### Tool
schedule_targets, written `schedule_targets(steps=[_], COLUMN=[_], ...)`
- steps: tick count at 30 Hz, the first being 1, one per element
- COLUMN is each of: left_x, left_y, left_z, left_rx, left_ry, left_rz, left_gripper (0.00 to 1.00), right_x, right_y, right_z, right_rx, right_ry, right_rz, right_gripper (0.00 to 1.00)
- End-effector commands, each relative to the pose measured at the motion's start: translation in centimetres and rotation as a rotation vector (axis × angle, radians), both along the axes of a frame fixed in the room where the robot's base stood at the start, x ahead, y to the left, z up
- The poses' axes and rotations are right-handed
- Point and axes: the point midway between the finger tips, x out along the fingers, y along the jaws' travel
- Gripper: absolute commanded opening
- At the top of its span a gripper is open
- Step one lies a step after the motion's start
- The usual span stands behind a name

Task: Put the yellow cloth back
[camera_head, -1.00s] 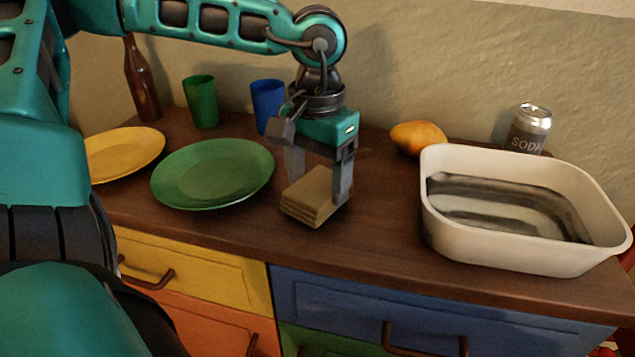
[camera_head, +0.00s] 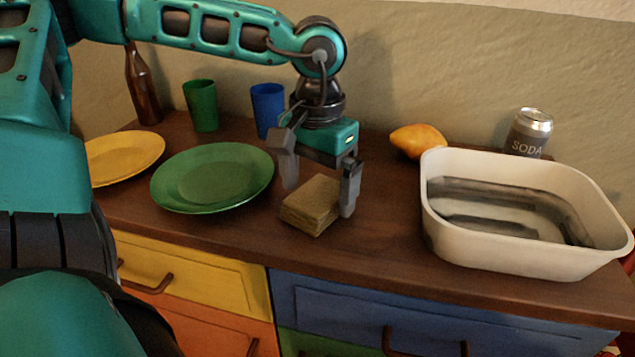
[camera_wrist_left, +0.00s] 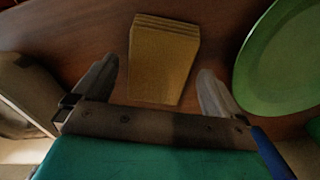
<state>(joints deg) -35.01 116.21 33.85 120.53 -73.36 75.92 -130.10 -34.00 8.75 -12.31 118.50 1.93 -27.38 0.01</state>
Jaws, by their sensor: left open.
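The yellow cloth (camera_head: 312,206) is a folded, stacked square of dull yellow. It lies on the brown counter (camera_head: 376,225), between the green plate and the white tub. My left gripper (camera_head: 318,190) is open above and around the cloth, with a finger on either side of it. In the left wrist view the cloth (camera_wrist_left: 162,62) lies in front of and between the open fingers (camera_wrist_left: 160,88), with gaps at both sides. I cannot tell whether a finger touches it. My right gripper is not in view.
A green plate (camera_head: 212,177) and a yellow plate (camera_head: 124,157) lie left of the cloth. Green (camera_head: 201,106) and blue (camera_head: 267,108) cups and a brown bottle (camera_head: 142,88) stand behind. A white tub (camera_head: 520,262), an orange fruit (camera_head: 417,141) and a soda can (camera_head: 529,132) are right. Drawers (camera_head: 420,318) are below.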

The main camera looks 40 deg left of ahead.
Motion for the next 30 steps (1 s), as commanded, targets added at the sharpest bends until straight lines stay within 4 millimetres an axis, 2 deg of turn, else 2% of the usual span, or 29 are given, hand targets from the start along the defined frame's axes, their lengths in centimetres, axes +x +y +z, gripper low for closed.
schedule_targets(steps=[5,12,16,22,30], left_x=[0.1,0.1,0.1,0.0,0.0], left_y=[0.0,0.0,0.0,0.0,0.0], left_z=[2.8,8.2,10.4,12.0,12.2], left_rx=[0.001,0.001,0.001,0.000,0.000], left_ry=[-0.006,-0.004,-0.003,-0.001,0.000], left_rz=[0.001,0.001,-0.001,0.000,-0.001], left_gripper=[0.99,0.99,0.99,0.99,0.99], right_x=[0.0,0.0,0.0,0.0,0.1], right_y=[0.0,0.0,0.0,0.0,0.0], right_z=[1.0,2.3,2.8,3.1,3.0], right_rx=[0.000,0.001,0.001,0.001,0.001], right_ry=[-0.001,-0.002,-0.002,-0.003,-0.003], right_rz=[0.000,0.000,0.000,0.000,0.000], right_gripper=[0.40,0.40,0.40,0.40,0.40])
